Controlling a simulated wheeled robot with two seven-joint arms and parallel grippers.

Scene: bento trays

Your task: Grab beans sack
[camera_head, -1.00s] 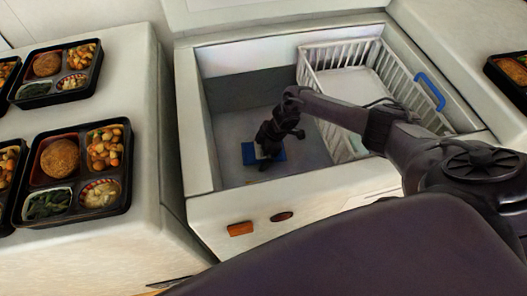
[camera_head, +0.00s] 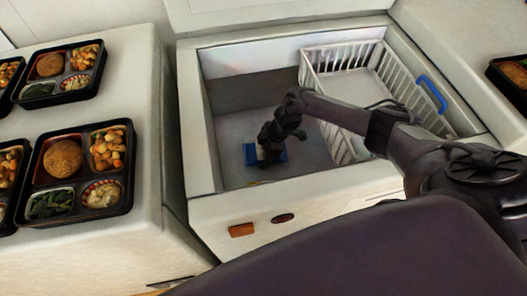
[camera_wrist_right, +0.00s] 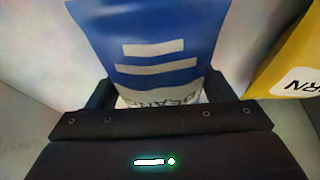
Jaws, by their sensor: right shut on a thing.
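The beans sack (camera_wrist_right: 150,45) is blue with pale stripes and partly hidden lettering in the right wrist view. In the head view the blue sack (camera_head: 250,154) lies low inside the open chest, mostly covered by my right gripper (camera_head: 268,158). In the right wrist view my right gripper (camera_wrist_right: 155,100) is shut on the sack, with its fingers at both sides of it. The fingertips are hidden in the head view. My left gripper is not in view.
The open chest (camera_head: 205,205) has high walls around my right arm. A white wire basket (camera_head: 345,62) with a blue handle (camera_head: 432,92) fills its right side. A yellow package (camera_wrist_right: 290,60) is right of the sack. Bento trays (camera_head: 128,190) stand on the left counter.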

